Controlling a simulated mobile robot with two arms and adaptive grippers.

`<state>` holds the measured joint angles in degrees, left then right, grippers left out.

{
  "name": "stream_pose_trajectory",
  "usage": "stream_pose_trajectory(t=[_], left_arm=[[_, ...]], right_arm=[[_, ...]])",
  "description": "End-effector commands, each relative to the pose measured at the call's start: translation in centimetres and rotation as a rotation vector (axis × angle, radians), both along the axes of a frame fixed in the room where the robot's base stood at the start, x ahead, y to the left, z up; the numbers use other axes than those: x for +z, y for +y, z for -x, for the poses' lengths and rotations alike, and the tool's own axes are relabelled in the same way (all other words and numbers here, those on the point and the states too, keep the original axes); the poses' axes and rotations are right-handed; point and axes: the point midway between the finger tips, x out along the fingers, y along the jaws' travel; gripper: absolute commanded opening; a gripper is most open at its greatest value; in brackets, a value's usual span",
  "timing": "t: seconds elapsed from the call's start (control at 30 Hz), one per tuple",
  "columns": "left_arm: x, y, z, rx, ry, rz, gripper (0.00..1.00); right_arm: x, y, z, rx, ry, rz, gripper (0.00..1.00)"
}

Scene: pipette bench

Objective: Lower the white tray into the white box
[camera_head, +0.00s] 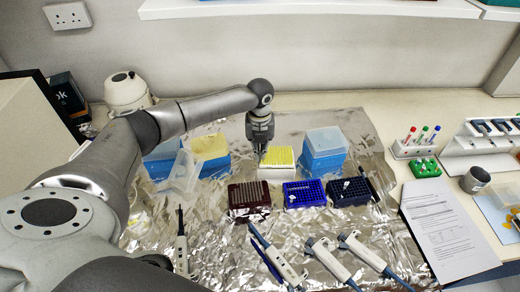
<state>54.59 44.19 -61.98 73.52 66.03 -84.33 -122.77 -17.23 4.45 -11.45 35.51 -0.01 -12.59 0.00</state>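A small white box (279,172) stands on the foil-covered bench near the middle of the head view. A white tray with yellow tips (279,156) shows at its top; I cannot tell whether the tray is seated in the box or slightly above it. My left gripper (261,149) points down at the left rear edge of the tray, overlapping it in the picture. Its fingers are too small and dark to tell whether they are shut on the tray. My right gripper is not in view.
Blue boxes stand left (211,152) and right (324,150). In front are a dark red rack (249,198), a blue rack (304,193) and a dark rack (350,192). A clear lid (181,172) lies left. Several pipettes (276,258) lie on the front foil.

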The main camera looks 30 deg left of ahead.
Motion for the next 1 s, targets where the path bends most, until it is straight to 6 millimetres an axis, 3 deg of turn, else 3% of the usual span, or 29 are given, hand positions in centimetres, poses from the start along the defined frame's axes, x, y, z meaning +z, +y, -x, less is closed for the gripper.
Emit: stream_pose_trajectory(t=[0.13,0.2,0.37,0.73,1.0], left_arm=[[0.0,0.0,0.0,0.000,0.000,0.000,0.00],[0.0,0.0,0.0,0.000,0.000,0.000,0.12],[0.0,0.0,0.0,0.000,0.000,0.000,0.30],[0.5,0.1,0.0,0.001,-0.001,-0.001,0.30],[5.4,0.1,-0.1,0.000,-0.004,0.001,0.30]], right_arm=[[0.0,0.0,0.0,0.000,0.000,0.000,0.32],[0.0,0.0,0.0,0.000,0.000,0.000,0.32],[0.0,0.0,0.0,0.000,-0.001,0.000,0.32],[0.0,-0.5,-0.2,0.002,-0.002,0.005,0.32],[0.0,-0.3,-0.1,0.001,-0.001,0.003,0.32]])
